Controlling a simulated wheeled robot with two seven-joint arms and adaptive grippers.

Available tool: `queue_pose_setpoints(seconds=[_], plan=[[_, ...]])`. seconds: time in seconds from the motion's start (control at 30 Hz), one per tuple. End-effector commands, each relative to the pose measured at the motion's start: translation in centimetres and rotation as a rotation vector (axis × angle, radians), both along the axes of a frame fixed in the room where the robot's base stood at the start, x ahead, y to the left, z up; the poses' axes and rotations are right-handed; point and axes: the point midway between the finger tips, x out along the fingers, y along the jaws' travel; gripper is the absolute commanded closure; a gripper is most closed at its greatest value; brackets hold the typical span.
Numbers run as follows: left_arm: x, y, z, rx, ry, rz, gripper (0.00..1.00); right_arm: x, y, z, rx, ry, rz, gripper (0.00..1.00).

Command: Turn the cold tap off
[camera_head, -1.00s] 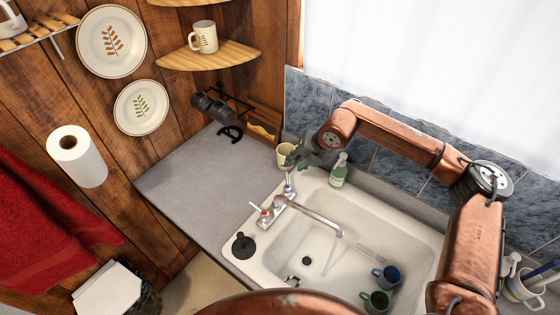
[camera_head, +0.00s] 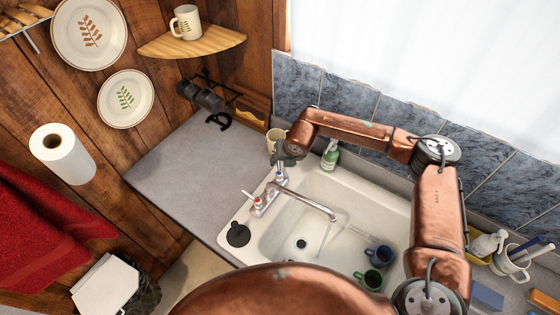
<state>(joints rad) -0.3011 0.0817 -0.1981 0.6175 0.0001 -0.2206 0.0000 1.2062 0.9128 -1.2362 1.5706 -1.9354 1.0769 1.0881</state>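The tap (camera_head: 298,196) stands on the back-left rim of the white sink (camera_head: 262,241), its spout reaching over the basin. A thin stream of water (camera_head: 325,236) falls from the spout. The red-marked handle (camera_head: 254,199) is at the tap's left end. The blue-marked cold handle (camera_head: 280,177) is at the far end. My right gripper (camera_head: 281,162) points down right at the cold handle and partly hides its top. Its fingers are small and dark here, so contact and opening cannot be told. My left gripper is out of view.
A green soap bottle (camera_head: 330,155) and a cream mug (camera_head: 275,139) stand close to my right gripper. A blue mug (camera_head: 379,256) and a green mug (camera_head: 370,279) are in the basin. A black plug (camera_head: 238,235) lies on the rim. The left counter (camera_head: 185,167) is mostly clear.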

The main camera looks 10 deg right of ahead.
Motion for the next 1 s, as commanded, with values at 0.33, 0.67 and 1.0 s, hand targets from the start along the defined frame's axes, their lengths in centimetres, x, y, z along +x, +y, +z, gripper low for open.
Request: queue_pose_setpoints(seconds=[0.33, 0.67, 1.0], plan=[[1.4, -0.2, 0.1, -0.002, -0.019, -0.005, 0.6, 0.0, 0.1, 0.0, 0.001, 0.0, 0.001, 0.87], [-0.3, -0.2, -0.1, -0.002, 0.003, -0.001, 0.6, 0.0, 0.1, 0.0, 0.001, 0.0, 0.001, 1.0], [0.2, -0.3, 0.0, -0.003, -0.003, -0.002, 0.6, 0.0, 0.1, 0.0, 0.001, 0.0, 0.001, 1.0]])
